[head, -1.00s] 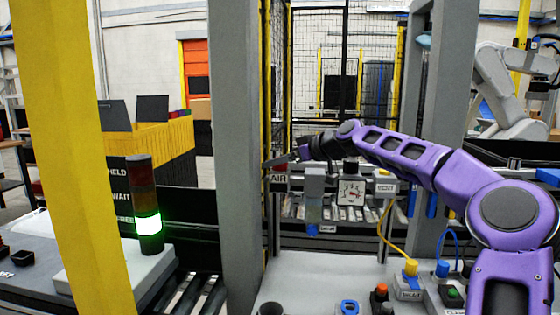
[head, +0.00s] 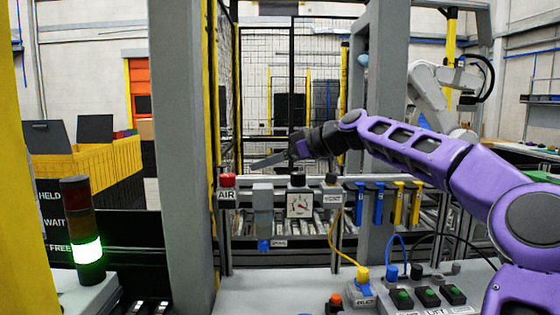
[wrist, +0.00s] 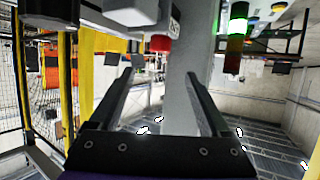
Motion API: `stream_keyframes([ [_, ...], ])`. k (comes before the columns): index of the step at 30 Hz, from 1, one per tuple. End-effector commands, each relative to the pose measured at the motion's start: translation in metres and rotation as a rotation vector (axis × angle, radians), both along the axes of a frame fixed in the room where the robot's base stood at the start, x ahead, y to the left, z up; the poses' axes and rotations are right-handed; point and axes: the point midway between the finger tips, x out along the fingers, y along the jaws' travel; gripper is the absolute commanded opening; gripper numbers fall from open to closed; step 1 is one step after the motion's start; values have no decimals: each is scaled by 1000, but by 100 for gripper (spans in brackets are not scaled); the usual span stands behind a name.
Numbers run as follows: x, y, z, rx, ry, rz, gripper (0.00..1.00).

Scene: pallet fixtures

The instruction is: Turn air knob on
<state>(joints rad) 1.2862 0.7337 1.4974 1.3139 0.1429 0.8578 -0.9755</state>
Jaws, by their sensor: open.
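The red air knob (head: 228,180) sits above a white AIR label (head: 226,195) on the fixture rail, left of the gauge. In the wrist view, which is upside down, the red knob (wrist: 160,43) shows near the top, beyond the fingertips and roughly between them. My gripper (head: 257,163) is in the head view, above and right of the knob, its fingers pointing left. In the wrist view my gripper (wrist: 158,75) has its two fingers wide apart with nothing between them. The knob appears apart from the fingers.
A grey post (head: 183,150) stands just left of the knob. A gauge (head: 299,204) and a grey filter unit (head: 263,205) hang right of it. A signal tower (head: 82,225) glows green at left. A control panel with buttons (head: 428,295) is at lower right.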

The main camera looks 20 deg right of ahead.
Motion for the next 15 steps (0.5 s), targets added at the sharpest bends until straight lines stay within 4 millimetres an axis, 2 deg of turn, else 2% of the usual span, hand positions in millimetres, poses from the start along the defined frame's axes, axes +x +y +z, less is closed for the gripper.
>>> stream_keyframes([
  [6, -19, -18, 10, -1, -1, -1, 81],
  [15, -22, -20, 13, 0, 0, 2, 81],
])
